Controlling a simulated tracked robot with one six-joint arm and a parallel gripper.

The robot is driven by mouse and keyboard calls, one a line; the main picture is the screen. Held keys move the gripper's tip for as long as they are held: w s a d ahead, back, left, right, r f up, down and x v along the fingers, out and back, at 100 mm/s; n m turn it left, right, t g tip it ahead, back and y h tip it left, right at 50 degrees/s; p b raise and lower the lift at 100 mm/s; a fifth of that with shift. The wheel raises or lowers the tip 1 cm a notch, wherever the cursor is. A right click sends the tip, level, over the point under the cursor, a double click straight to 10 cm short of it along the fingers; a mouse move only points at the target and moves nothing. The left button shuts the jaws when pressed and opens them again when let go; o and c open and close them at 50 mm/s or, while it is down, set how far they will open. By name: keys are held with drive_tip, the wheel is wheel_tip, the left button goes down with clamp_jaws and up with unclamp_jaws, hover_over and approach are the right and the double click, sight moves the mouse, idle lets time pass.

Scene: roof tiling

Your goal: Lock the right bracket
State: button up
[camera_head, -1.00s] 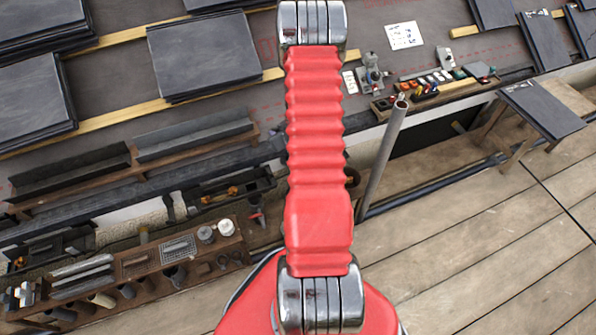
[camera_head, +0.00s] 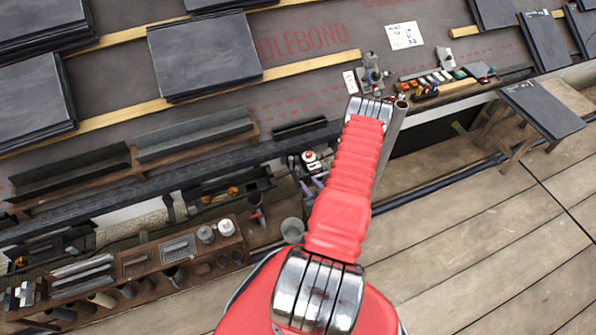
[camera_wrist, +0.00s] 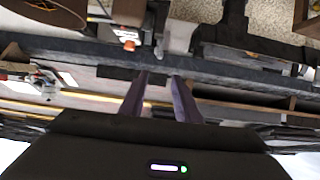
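Two dark bracket-like frames with orange parts lie along the eave in the head view: one at the far left (camera_head: 20,262), the other farther right (camera_head: 233,190). The right one looks dark, with an orange piece in its middle; I cannot tell whether it is locked. My gripper (camera_head: 312,184) shows partly, low beside my red arm, to the right of that frame and apart from it. In the wrist view, its two purple fingers (camera_wrist: 160,80) are spread with nothing between them. An orange-and-white part (camera_wrist: 128,42) lies beyond them; I cannot tell which fitting it is.
A wooden tool rack (camera_head: 140,265) stands at lower left, and a grey bucket (camera_head: 292,230) is near my arm. A metal pole (camera_head: 392,135) rises beside my arm. Tools (camera_head: 440,82) lie at the roof edge.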

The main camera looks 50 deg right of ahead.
sight(297, 169)
drive_tip(key=shift+s+a+f, duration=0.25)
drive_tip(key=shift+s+f, duration=0.05)
drive_tip(key=shift+s, duration=0.1)
drive_tip(key=shift+w, duration=0.1)
drive_tip(key=x, duration=1.3)
drive_tip(key=shift+w+d+f, duration=0.1)
drive_tip(key=shift+w+d, duration=0.15)
drive_tip(key=shift+d, duration=0.05)
clamp_jaws()
